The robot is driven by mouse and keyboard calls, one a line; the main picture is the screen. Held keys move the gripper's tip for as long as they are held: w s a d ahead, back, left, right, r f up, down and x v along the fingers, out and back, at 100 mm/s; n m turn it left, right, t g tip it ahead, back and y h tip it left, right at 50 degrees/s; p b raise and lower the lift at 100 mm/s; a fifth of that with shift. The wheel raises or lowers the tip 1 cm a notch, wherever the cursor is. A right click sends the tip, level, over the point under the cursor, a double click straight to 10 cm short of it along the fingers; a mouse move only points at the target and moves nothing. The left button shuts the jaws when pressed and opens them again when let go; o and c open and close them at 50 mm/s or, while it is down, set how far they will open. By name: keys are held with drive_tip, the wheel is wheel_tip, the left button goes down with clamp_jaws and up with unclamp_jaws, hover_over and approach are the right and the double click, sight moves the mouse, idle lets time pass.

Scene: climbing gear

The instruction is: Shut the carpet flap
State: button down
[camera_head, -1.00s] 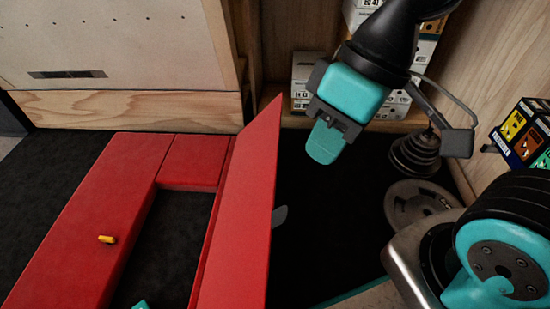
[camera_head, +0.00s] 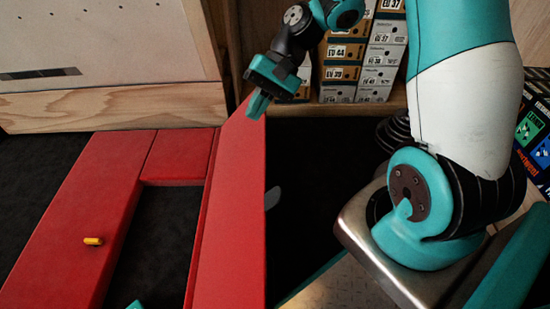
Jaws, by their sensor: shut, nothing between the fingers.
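The carpet flap (camera_head: 235,220) is a long red panel standing steeply up along the right side of a red padded frame (camera_head: 75,215). The frame surrounds a dark opening (camera_head: 155,235). The flap is raised and does not cover the opening. My gripper (camera_head: 257,105) is shut and empty at the flap's far upper end. Its teal fingertips overlap the flap's top edge in the picture; I cannot tell whether they touch it.
A small yellow piece (camera_head: 93,241) lies on the red frame's left part. A pale panel with a wooden beam (camera_head: 110,107) stands behind. Shoe boxes (camera_head: 360,65) fill a shelf at the back. Dark floor (camera_head: 320,190) lies clear right of the flap.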

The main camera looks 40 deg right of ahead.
drive_tip(key=s+d+f+m+t+y+b, duration=0.1)
drive_tip(key=d+f+m+t+y+b, duration=0.3)
drive_tip(key=d+f+m, duration=0.7)
drive_tip(key=s+d+f+m+t+y, duration=0.1)
drive_tip(key=d+f+m+t, duration=0.65)
drive_tip(key=f, duration=0.55)
drive_tip(key=r+b+x, duration=0.2)
drive_tip(key=b+x, duration=0.3)
drive_tip(key=x, duration=0.7)
drive_tip(key=shift+s+a+m+g+b, duration=0.2)
drive_tip(key=shift+a+m+g+b, duration=0.15)
